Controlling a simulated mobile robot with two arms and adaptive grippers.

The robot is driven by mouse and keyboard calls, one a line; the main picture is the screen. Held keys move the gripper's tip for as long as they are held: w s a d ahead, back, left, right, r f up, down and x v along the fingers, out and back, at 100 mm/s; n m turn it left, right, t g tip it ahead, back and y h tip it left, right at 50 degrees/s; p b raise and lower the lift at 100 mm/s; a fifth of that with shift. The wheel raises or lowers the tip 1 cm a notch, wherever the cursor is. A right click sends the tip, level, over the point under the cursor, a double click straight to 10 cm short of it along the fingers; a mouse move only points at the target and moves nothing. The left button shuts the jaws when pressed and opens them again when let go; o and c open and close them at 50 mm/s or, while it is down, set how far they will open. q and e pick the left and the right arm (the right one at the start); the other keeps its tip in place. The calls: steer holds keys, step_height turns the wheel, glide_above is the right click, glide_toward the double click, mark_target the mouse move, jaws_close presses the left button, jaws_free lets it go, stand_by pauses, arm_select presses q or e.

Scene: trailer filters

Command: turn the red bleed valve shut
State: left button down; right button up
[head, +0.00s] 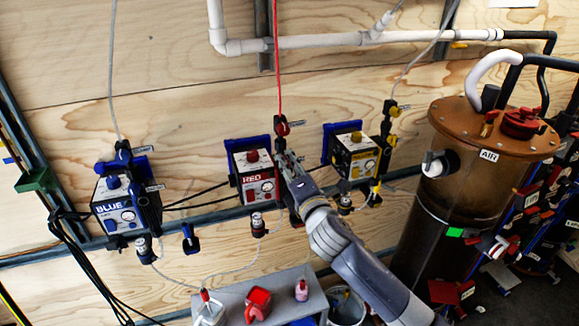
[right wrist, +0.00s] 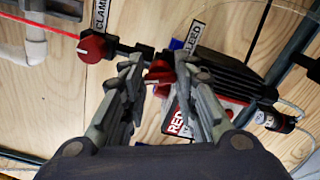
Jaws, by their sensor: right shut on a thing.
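The red bleed valve (right wrist: 158,74) shows in the right wrist view as a small red handle beside the BLEED label (right wrist: 193,38). My right gripper (right wrist: 159,70) has one finger on each side of it and is shut on it. In the head view my right gripper (head: 284,163) reaches in from the lower right to the right side of the RED box (head: 254,177), and it hides the valve there. Whether the valve is open or closed cannot be told. My left gripper is in neither view.
A round red knob (right wrist: 92,48) by the CLAMP label sits left of the fingers. The BLUE box (head: 122,211) and a yellow box (head: 354,155) flank the RED box. A brown AIR tank (head: 455,190) stands right. A grey tray (head: 235,300) is below.

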steer(key=shift+m, duration=2.2)
steer(key=o, duration=1.1)
steer(key=shift+c, duration=0.2)
steer(key=shift+f, duration=0.1)
steer(key=v, duration=1.2)
